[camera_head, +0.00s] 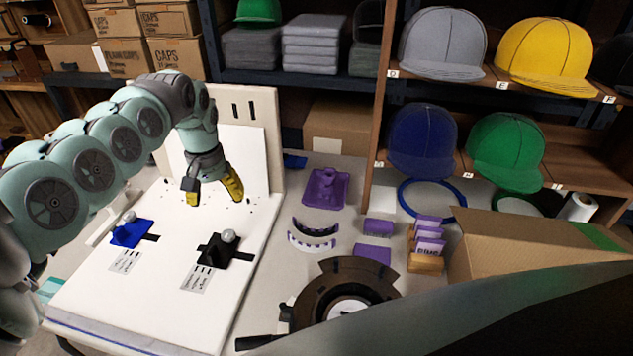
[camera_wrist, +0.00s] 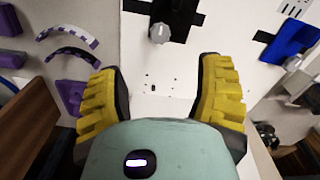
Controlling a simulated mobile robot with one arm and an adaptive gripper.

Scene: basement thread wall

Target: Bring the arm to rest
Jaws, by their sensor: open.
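My gripper (camera_head: 213,194) is open and empty, with yellow ribbed finger pads. It hangs from my bent arm above the white board, near its upright back panel. In the wrist view my gripper (camera_wrist: 163,92) shows its two fingers spread wide, with bare white board (camera_wrist: 150,58) between them. A black fixture with a grey knob (camera_head: 217,246) lies on the board to the front right of the gripper. A blue fixture with a knob (camera_head: 131,231) lies to the front left. Both fixtures stand apart from the fingers.
A shelf with caps, including a yellow cap (camera_head: 545,50) and a blue cap (camera_head: 422,140), stands at the right. A cardboard box (camera_head: 520,245), a dark round device (camera_head: 345,300) and a purple tray (camera_head: 326,188) crowd the table right of the board.

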